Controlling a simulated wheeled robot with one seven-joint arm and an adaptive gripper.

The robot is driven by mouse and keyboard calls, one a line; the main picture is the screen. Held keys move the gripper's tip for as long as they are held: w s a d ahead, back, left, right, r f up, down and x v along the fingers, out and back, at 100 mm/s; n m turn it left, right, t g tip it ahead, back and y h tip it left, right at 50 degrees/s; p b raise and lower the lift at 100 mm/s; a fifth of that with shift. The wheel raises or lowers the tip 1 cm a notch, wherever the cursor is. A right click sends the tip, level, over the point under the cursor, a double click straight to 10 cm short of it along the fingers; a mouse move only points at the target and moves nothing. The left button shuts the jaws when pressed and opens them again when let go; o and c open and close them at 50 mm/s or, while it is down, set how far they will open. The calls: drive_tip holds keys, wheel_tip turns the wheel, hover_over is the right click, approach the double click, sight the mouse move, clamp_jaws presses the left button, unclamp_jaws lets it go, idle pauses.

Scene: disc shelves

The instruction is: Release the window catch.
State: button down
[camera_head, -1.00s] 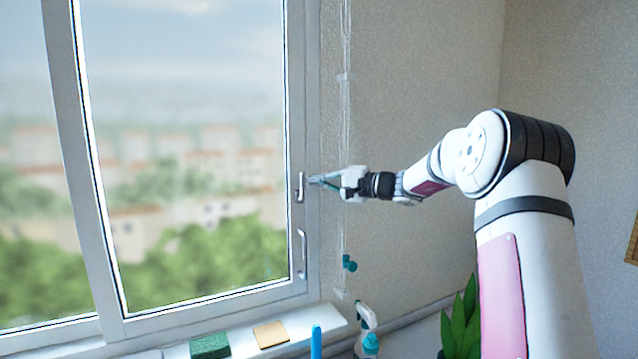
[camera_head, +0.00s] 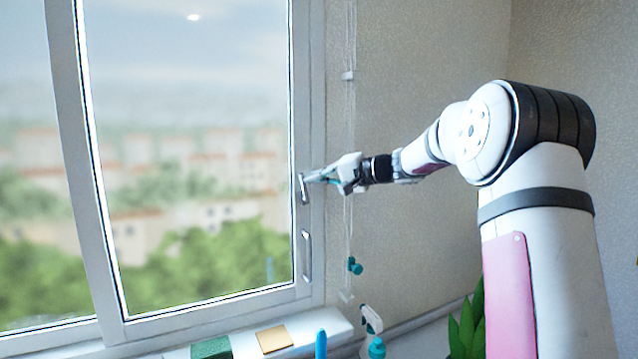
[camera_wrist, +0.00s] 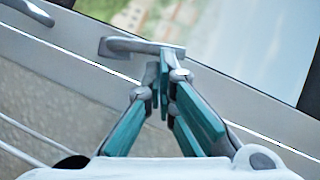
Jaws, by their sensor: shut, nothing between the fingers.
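The window catch (camera_head: 304,190) is a small metallic lever on the right side of the window frame, above a longer pull handle (camera_head: 307,256). It leans slightly off vertical in the head view. In the wrist view the catch (camera_wrist: 145,46) is a grey bar across the top middle, with its mount at the left end. My gripper (camera_head: 309,179) is shut and empty, its tips at the upper part of the catch. In the wrist view the gripper tips (camera_wrist: 163,82) lie against or just short of the bar's right part; I cannot tell whether they touch.
Blind cords (camera_head: 349,120) with a teal toggle (camera_head: 355,266) hang on the wall behind my gripper. A plant (camera_head: 467,325) stands beside my arm.

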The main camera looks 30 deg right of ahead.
drive_tip(key=a+n+h+b, duration=0.2)
drive_tip(key=a+n+g+h+b, duration=0.1)
drive_tip(key=a+n+h+b, duration=0.1)
drive_tip(key=b, duration=0.1)
drive_tip(key=a+f+n+h+b, duration=0.1)
drive_tip(key=n+h+b, duration=0.1)
drive_tip(key=shift+a+f+g, duration=0.1)
drive_tip(key=shift+a+g, duration=0.3)
idle(0.7)
drive_tip(key=shift+a+f+b, duration=0.2)
drive_tip(key=shift+a+b, duration=0.05)
drive_tip(key=shift+b, duration=0.3)
idle(0.3)
drive_tip(key=shift+r, duration=0.1)
idle(0.4)
